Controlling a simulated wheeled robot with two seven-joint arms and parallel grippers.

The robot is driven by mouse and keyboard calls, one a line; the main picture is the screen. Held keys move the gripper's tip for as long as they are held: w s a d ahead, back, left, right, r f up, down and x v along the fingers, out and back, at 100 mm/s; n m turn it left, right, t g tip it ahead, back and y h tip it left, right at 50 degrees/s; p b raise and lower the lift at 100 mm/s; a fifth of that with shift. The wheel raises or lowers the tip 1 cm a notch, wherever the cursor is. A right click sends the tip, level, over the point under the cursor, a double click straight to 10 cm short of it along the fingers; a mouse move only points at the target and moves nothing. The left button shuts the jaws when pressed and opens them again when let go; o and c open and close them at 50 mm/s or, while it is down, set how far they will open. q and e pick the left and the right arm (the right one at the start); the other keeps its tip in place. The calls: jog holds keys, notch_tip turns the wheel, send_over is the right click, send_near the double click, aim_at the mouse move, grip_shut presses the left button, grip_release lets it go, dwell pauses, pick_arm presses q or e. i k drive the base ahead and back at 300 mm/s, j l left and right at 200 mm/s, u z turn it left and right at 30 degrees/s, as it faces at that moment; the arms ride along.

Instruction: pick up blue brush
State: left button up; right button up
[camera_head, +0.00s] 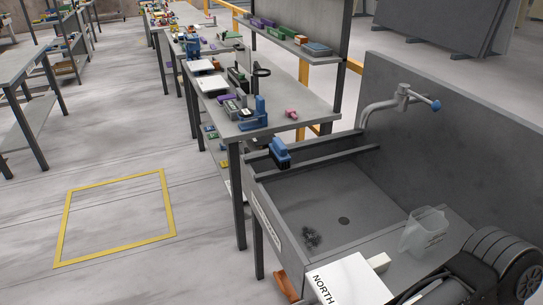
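The blue brush (280,150) has a blue back and dark bristles underneath. It rests at the near left end of the rails across the far side of the grey sink (335,205). Its bristles point down toward the basin. Neither of my grippers can be made out in the head view, and nothing is seen touching the brush.
A tap (400,100) with a blue end reaches over the sink. A translucent jug (424,231) stands on the right ledge. A white box lettered NORTH (350,284) and a dark ribbed cylinder (503,258) fill the lower right. Open floor lies left, with a yellow-taped square (66,225).

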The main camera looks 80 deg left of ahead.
aim_at(279, 154)
jog(key=k, duration=0.4)
jog(key=j+u, duration=0.15)
jog(key=u, duration=2.45)
